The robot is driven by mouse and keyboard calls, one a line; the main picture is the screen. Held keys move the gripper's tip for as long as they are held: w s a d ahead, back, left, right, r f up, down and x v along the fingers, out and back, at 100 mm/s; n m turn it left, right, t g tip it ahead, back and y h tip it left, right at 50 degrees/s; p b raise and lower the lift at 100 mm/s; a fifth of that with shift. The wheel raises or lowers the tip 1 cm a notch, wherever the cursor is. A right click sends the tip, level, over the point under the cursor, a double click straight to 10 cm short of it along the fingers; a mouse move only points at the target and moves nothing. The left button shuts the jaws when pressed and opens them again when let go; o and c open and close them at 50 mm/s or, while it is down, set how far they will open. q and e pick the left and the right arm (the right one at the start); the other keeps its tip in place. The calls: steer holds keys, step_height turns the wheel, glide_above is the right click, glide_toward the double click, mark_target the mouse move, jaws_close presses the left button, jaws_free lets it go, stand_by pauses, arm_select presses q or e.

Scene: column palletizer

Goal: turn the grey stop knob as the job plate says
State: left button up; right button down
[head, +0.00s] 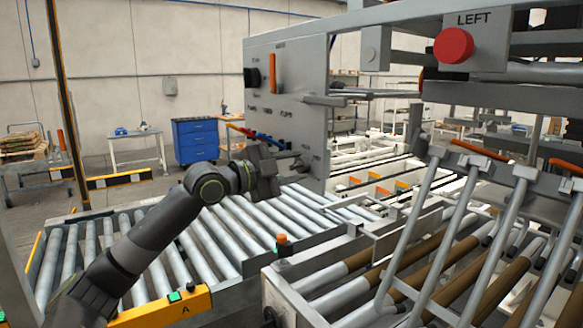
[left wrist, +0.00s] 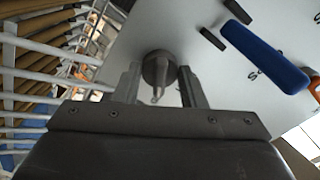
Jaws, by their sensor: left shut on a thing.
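The grey stop knob (left wrist: 156,66) shows in the left wrist view as a round grey disc with a pale pointed bar, on the light grey panel (left wrist: 225,75). My left gripper (left wrist: 160,85) has one finger on each side of it and is shut on it. In the head view my left gripper (head: 290,160) is at the lower right part of the upright panel (head: 300,75), and the knob is largely hidden there. A plate with the word LEFT (head: 475,18) is at the top right. My right gripper is not in view.
A blue handle (left wrist: 265,55) sticks out of the panel beside the knob, with an orange one past it. A red button (head: 453,46) sits under LEFT. Roller conveyors (head: 200,240) run below my arm, and a barred frame (head: 450,230) stands at the right.

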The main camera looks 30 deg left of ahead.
arm_select(q)
steer(key=o, duration=1)
steer(key=shift+w, duration=0.15)
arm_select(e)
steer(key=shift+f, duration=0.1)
arm_select(q)
steer(key=b+v, duration=0.3)
steer(key=shift+s+a+f, duration=0.15)
steer(key=shift+s+f, duration=0.1)
steer(key=shift+b+v, duration=0.95)
steer(key=shift+b, duration=0.05)
arm_select(e)
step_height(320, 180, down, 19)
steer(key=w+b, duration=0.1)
steer(key=b, duration=1.4)
arm_select(q)
steer(key=b, duration=0.3)
glide_toward(293, 168)
steer(key=v, duration=0.4)
steer(key=b+v, duration=0.2)
steer(key=v, duration=0.1)
steer(key=shift+s+r+b, duration=0.2)
steer(key=shift+s+b, duration=0.1)
steer(key=shift+b, duration=0.1)
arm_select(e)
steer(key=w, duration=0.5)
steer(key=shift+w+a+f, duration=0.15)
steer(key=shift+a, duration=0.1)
